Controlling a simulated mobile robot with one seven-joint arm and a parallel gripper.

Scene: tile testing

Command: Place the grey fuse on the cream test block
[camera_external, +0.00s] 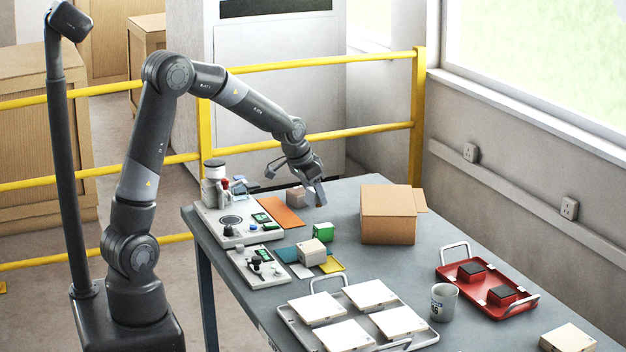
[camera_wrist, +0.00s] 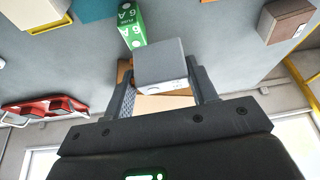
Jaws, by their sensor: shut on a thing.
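My gripper (camera_external: 316,194) is near the far edge of the table, to the right of the orange mat. In the wrist view my gripper (camera_wrist: 162,88) is shut on the grey fuse (camera_wrist: 163,58), a small grey block between its fingers. A cream block (camera_external: 312,252), which looks like the cream test block, stands nearer the camera among teal, pale and yellow flat pieces. My gripper is apart from it.
A green fuse (camera_external: 323,231) stands just beyond the cream block. A brownish block (camera_wrist: 288,20) is beside my gripper. A cardboard box (camera_external: 387,222) stands to the right. Test panels (camera_external: 236,222) line the left edge; a tile tray (camera_external: 290,320), mug (camera_external: 444,302) and red tray (camera_external: 520,310) are nearer.

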